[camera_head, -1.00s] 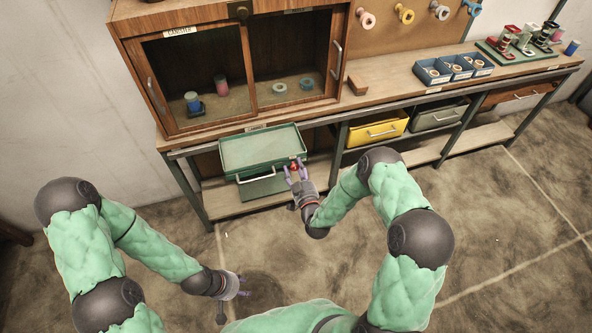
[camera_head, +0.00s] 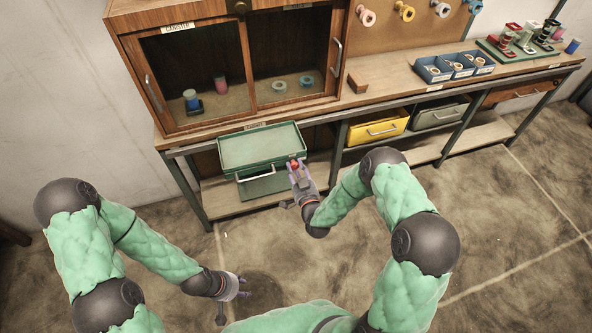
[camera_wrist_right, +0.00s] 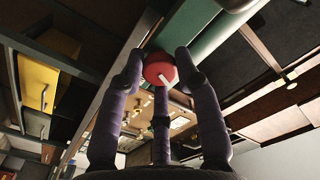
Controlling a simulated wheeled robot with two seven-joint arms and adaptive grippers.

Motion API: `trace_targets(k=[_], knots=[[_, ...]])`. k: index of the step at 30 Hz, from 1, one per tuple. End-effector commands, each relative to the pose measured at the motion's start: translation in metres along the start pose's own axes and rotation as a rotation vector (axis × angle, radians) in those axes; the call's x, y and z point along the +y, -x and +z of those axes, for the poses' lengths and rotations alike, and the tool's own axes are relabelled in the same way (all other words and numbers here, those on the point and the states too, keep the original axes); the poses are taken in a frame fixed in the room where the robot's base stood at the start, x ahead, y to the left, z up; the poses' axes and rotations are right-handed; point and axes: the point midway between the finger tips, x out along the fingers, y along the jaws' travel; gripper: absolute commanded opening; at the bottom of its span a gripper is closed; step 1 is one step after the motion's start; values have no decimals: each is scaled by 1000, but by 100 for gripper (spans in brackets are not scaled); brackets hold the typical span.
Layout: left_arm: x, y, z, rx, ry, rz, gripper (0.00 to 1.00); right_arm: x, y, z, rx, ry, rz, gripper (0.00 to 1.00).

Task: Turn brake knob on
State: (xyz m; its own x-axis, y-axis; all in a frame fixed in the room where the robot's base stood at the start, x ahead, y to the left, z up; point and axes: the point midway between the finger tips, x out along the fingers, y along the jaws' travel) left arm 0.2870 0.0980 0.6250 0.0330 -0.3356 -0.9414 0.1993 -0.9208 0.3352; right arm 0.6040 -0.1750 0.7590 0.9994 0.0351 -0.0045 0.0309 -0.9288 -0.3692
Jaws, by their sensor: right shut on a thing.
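The brake knob (camera_wrist_right: 160,68) is a round red knob with a white mark, at the front right corner of the green drawer. It also shows as a small red spot in the head view (camera_head: 294,164). My right gripper (camera_head: 296,170) reaches up to it from below. In the right wrist view my right gripper (camera_wrist_right: 159,72) has its fingers closed around the knob's sides. The white mark on the knob is tilted. My left gripper (camera_head: 240,288) hangs low over the floor at the left, away from the bench; its fingers are too small to judge.
The green drawer (camera_head: 262,147) is pulled out from the bench. A wooden cabinet (camera_head: 235,60) with canisters stands above it. A yellow drawer (camera_head: 378,128) is to the right. The floor in front is clear.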

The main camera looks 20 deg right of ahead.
Motion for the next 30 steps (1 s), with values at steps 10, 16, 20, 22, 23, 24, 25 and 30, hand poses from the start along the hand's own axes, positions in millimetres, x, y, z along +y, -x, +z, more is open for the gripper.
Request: trace_targets(k=[10, 16, 20, 22, 23, 24, 25, 30], knots=[[-4, -12, 0, 0, 0, 0, 40, 1, -4, -6, 16, -326, -7, 1], [-7, -19, -1, 0, 0, 0, 40, 2, -4, -6, 17, -516, -8, 0], [-8, -22, -1, 0, 0, 0, 40, 2, -4, -6, 16, -639, -9, 0], [-9, -24, -1, 0, 0, 0, 40, 2, -4, -6, 17, -706, -10, 0], [-9, -25, -1, 0, 0, 0, 40, 2, -4, -6, 17, -733, -10, 0], [-9, -26, -1, 0, 0, 0, 40, 2, -4, -6, 17, -771, -11, 0], [-10, -27, -1, 0, 0, 0, 40, 3, -4, -6, 17, -798, -11, 0], [-11, -31, -1, 0, 0, 0, 40, 3, -4, -6, 16, -941, -13, 0]])
